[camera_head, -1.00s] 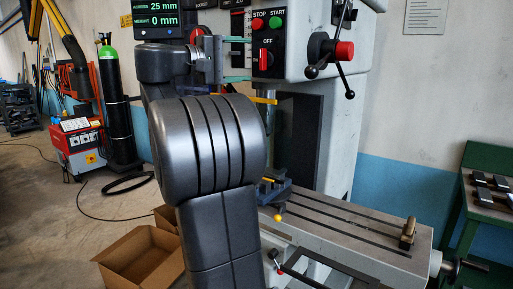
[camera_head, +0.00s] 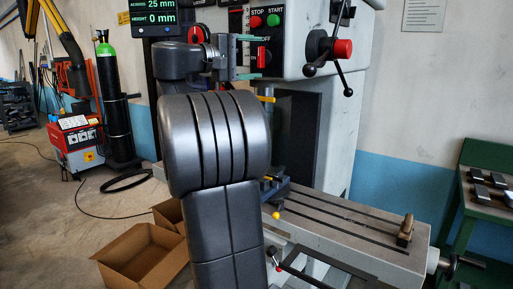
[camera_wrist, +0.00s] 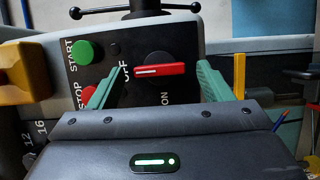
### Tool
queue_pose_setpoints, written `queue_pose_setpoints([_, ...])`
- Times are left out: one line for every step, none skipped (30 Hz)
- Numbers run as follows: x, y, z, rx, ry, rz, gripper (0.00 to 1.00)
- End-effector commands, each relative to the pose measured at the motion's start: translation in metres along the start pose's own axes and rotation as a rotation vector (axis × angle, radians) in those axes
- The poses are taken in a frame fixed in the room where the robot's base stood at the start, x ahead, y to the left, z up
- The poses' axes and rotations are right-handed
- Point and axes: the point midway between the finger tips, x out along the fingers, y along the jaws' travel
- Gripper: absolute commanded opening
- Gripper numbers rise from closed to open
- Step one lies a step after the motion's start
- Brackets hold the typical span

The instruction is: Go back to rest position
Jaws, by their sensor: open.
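My gripper (camera_head: 256,57) is open and empty, facing the front panel of the grey machine (camera_head: 308,45). In the wrist view, its two teal fingers (camera_wrist: 160,84) stand wide apart. The red switch handle (camera_wrist: 172,69) shows between them, with free space on both sides. The white line on the handle points at the OFF label. In the head view, my gripper partly hides this switch, and my arm covers the middle of the picture.
A green start button (camera_wrist: 85,52) and a red stop button (camera_wrist: 89,94) are close to the left finger. A lever hub with a red knob (camera_head: 342,49) is on the right. The slotted machine table (camera_head: 340,222) and an open cardboard box (camera_head: 140,257) stand lower down.

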Motion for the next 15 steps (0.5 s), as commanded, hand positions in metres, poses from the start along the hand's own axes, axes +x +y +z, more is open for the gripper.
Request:
queue_pose_setpoints([-0.009,-0.001,-0.001,0.000,0.004,0.000,0.73])
queue_pose_setpoints([-0.013,-0.001,-0.001,0.000,0.003,0.000,0.73])
queue_pose_setpoints([-0.021,-0.001,-0.001,0.000,0.005,0.000,0.73])
queue_pose_setpoints([-0.027,-0.001,-0.001,0.000,0.005,0.000,0.73])
queue_pose_setpoints([-0.032,-0.001,-0.001,-0.001,0.005,0.000,0.73])
queue_pose_setpoints([-0.041,-0.001,-0.001,-0.001,0.005,-0.001,0.73])
queue_pose_setpoints([-0.046,-0.001,-0.001,-0.001,0.005,-0.001,0.73])
queue_pose_setpoints([-0.052,-0.001,-0.001,-0.001,0.006,0.000,0.73])
queue_pose_setpoints([-0.060,-0.001,-0.001,-0.001,0.004,0.000,0.73])
queue_pose_setpoints([-0.066,-0.001,-0.001,-0.001,0.006,0.000,0.73])
queue_pose_setpoints([-0.072,-0.001,-0.001,-0.001,0.004,0.000,0.73])
queue_pose_setpoints([-0.079,-0.001,-0.001,-0.001,0.005,0.000,0.73])
queue_pose_setpoints([-0.085,-0.001,-0.001,-0.001,0.005,0.000,0.73])
queue_pose_setpoints([-0.090,-0.001,-0.001,-0.001,0.004,0.000,0.73])
queue_pose_setpoints([-0.097,-0.001,-0.001,-0.001,0.005,0.000,0.73])
